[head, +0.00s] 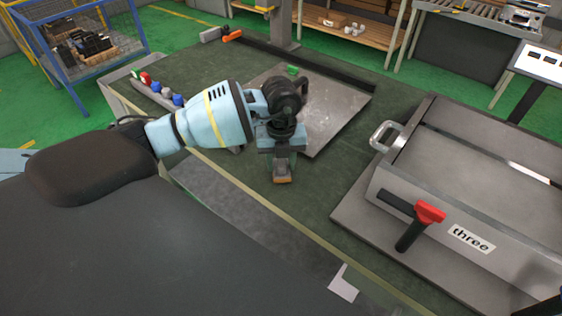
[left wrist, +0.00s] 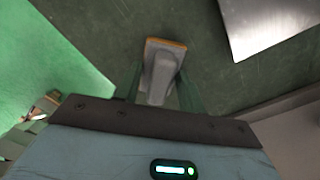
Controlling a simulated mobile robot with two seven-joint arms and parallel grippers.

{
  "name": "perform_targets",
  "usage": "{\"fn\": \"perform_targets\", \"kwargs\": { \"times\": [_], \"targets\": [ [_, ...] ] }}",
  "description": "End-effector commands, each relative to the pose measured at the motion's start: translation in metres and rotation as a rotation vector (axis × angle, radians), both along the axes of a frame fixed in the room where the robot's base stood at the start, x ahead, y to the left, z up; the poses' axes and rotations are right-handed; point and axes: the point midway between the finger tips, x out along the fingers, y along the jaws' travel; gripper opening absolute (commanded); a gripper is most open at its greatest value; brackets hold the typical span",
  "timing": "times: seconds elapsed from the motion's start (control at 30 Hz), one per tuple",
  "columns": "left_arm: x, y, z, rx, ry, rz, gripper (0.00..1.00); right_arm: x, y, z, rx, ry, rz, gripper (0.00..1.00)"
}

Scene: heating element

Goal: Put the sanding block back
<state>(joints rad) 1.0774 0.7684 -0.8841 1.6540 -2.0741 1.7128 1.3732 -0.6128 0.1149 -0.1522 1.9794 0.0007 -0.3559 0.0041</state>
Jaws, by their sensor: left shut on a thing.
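The sanding block (head: 282,179) is a small grey block with an orange-brown edge. My left gripper (head: 283,160) points down over the green work table and is shut on it. In the left wrist view the sanding block (left wrist: 161,66) sits between the two green-tinted fingers (left wrist: 160,88), its orange edge facing away. I cannot tell whether the block touches the table top. My right gripper is not in view.
A flat metal plate (head: 340,105) lies behind the gripper. A large metal box marked "three" (head: 400,190) with a red-and-black handle (head: 430,212) stands at right. Coloured buttons (head: 163,91) line the left edge. The table (head: 330,190) is clear between gripper and box.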

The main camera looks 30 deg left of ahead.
Motion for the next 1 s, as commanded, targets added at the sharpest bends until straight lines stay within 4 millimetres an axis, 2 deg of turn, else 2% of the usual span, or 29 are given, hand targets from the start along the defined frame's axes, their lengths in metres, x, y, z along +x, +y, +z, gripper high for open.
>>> {"fn": "perform_targets", "kwargs": {
  "times": [0.43,0.47,0.6,0.87,1.0],
  "targets": [
    [0.0000,-0.0004,-0.0080,-0.001,-0.001,0.000,0.18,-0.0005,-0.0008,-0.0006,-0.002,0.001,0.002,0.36],
    [0.0000,-0.0004,-0.0076,-0.001,-0.001,0.000,0.43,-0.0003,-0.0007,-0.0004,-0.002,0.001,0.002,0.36],
    [0.0000,-0.0004,-0.0073,0.000,-0.001,0.000,0.61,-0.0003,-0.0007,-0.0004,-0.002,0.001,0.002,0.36],
    [0.0000,-0.0004,-0.0068,0.000,-0.001,0.000,0.61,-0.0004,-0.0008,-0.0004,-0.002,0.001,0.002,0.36],
    [0.0008,-0.0003,0.0011,0.000,-0.004,0.000,0.61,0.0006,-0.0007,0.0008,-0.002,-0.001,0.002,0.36]
  ]
}}
